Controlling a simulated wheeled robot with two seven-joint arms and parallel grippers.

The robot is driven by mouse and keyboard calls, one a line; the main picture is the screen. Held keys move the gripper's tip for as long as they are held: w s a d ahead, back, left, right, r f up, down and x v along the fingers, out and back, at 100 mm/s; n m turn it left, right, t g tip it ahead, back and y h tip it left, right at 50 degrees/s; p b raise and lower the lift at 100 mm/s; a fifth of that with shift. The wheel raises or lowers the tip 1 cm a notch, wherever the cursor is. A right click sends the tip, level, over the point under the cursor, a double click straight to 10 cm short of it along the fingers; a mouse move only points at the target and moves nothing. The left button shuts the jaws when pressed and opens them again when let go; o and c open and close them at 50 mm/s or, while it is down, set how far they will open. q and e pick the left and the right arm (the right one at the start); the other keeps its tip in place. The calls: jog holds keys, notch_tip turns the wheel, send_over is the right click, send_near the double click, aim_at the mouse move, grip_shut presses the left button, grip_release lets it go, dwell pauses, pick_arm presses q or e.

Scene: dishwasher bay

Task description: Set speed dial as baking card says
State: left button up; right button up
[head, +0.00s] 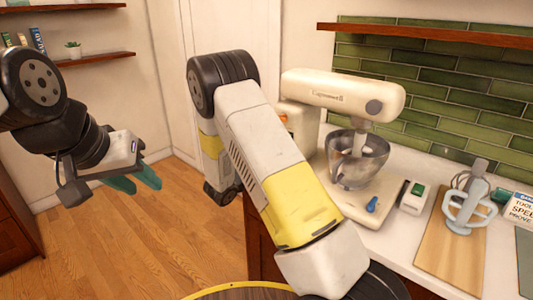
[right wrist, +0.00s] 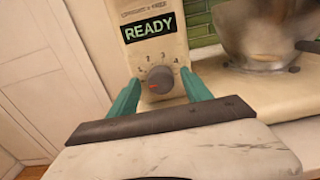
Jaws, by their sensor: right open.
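The cream stand mixer (head: 330,93) stands on the counter in the head view. Its grey speed dial (right wrist: 160,80) shows in the right wrist view, below a panel reading READY (right wrist: 151,38). An orange mark on the dial points left; small numbers ring it, too small to read surely. My right gripper (right wrist: 163,90) is open, one teal finger on each side of the dial; contact cannot be told. My right arm hides it in the head view. My left gripper (head: 145,188) is open and empty above the floor. The baking card (head: 518,211), partly cut off, shows "TOOL", "SPE", "PROVE".
A steel bowl (head: 357,165) sits under the mixer head, with a blue lever (head: 372,205) on the base. A small box with a green switch (head: 414,196) and a beater (head: 468,208) on a wooden board (head: 440,255) stand to the right. Floor under my left gripper is clear.

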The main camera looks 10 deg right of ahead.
grip_shut()
jog(key=m, duration=0.3)
jog(key=shift+m, duration=0.4)
jog(key=m, duration=0.3)
jog(key=shift+s+m, duration=0.1)
jog(key=shift+m, duration=0.2)
jog(key=m, duration=0.6)
jog(key=shift+s+d+f+m, duration=0.1)
jog(key=shift+f+m, duration=0.1)
jog(key=shift+m, duration=0.1)
grip_release()
